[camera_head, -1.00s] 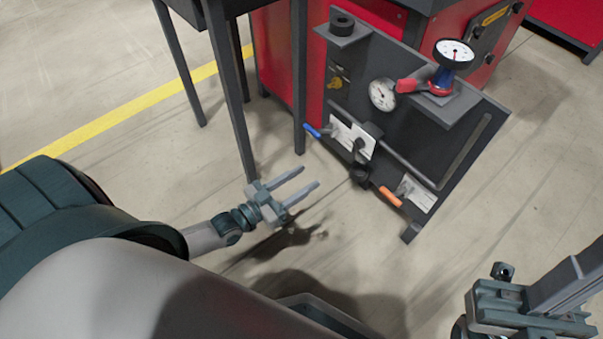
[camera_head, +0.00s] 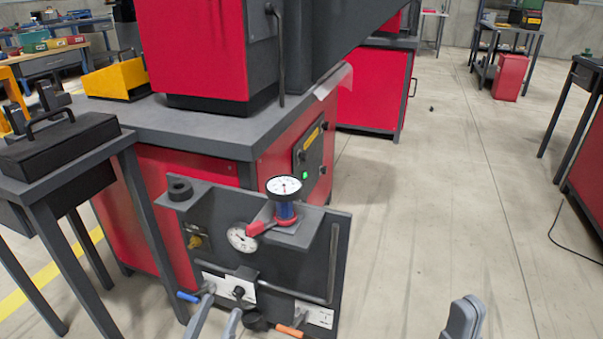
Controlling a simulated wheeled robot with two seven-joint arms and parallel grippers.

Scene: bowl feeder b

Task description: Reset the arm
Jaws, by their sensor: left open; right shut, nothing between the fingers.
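My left gripper (camera_head: 215,316) shows at the bottom of the head view as two grey fingers, apart and empty. It appears in front of the lower left part of the dark panel (camera_head: 300,262), near the blue-handled valve (camera_head: 190,297). Whether it touches anything there I cannot tell. My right gripper (camera_head: 463,320) shows at the bottom right, with its fingers together and nothing between them. It is over open floor, to the right of the panel. The rest of both arms is out of view.
The panel carries a gauge on a shelf (camera_head: 284,190), a second round gauge (camera_head: 241,237) and an orange-handled valve (camera_head: 290,331). A red machine (camera_head: 165,200) stands behind it. A dark-legged table (camera_head: 65,225) is at left.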

